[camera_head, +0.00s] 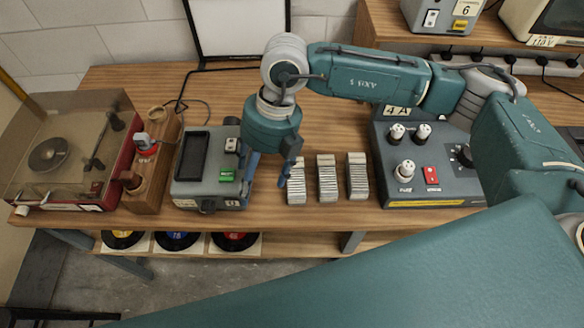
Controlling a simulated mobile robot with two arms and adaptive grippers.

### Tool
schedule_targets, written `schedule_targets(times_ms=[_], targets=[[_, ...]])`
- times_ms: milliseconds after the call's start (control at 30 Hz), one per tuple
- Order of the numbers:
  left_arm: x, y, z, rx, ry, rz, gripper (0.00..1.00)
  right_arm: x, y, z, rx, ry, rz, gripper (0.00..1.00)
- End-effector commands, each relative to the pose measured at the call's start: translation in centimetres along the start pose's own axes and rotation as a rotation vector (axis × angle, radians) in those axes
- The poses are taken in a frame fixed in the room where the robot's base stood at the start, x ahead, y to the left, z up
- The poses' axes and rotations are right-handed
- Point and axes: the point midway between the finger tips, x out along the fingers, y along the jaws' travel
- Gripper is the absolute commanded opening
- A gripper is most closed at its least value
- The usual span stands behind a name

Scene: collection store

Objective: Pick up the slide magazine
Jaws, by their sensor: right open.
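Three narrow pale ribbed blocks, which look like slide magazines, stand in a row on the wooden bench: a left one (297,182), a middle one (327,180) and a right one (357,176). Which one the task means I cannot tell. My right gripper (268,178) points down with its blue fingers apart and nothing visible between them. It is just left of the left block, between it and a grey device (208,188). One finger overlaps the left block's edge in the picture; I cannot tell whether they touch. My left gripper is not in view.
A record player (65,150) and a wooden stand (150,185) are on the left. A grey control box (425,185) with knobs and a red switch is right of the blocks. A white-faced panel (238,28) stands behind. Records (178,241) lie on the lower shelf.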

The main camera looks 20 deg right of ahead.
Motion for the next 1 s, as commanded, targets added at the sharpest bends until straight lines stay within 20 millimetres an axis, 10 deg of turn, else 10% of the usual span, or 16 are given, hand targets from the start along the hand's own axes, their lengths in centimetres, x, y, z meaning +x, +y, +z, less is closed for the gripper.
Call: schedule_targets(times_ms=[200,1000], targets=[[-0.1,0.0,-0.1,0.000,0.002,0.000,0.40,-3.0,-7.1,4.5,0.108,-0.143,-0.250,0.74],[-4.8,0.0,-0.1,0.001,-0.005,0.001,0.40,6.0,-10.4,5.6,0.114,-0.149,-0.265,0.74]])
